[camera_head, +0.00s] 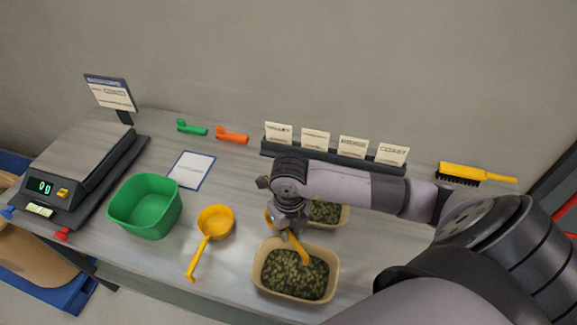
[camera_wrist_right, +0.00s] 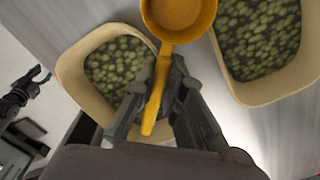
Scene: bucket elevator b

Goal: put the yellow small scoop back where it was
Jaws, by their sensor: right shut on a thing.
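My right gripper (camera_head: 286,232) is shut on the handle of a yellow scoop. In the head view the yellow small scoop (camera_head: 300,246) has its handle over the front beige bin (camera_head: 262,282), with its bowl mostly hidden behind the gripper. In the right wrist view the round bowl of the scoop (camera_wrist_right: 178,14) is at the top and its handle runs down between the fingers (camera_wrist_right: 158,95). Another yellow scoop (camera_head: 215,222) lies on the table to the left. What seems to be my left gripper (camera_wrist_right: 36,82) shows small and dark at the left of the wrist view.
A second beige bin (camera_head: 345,217) of green pellets is behind the arm. A green tub (camera_head: 145,207), scale (camera_head: 78,165) and white card (camera_head: 191,170) are left. Behind are green (camera_head: 192,127) and orange (camera_head: 232,135) tools, a card rack (camera_head: 335,161) and a yellow brush (camera_head: 475,174).

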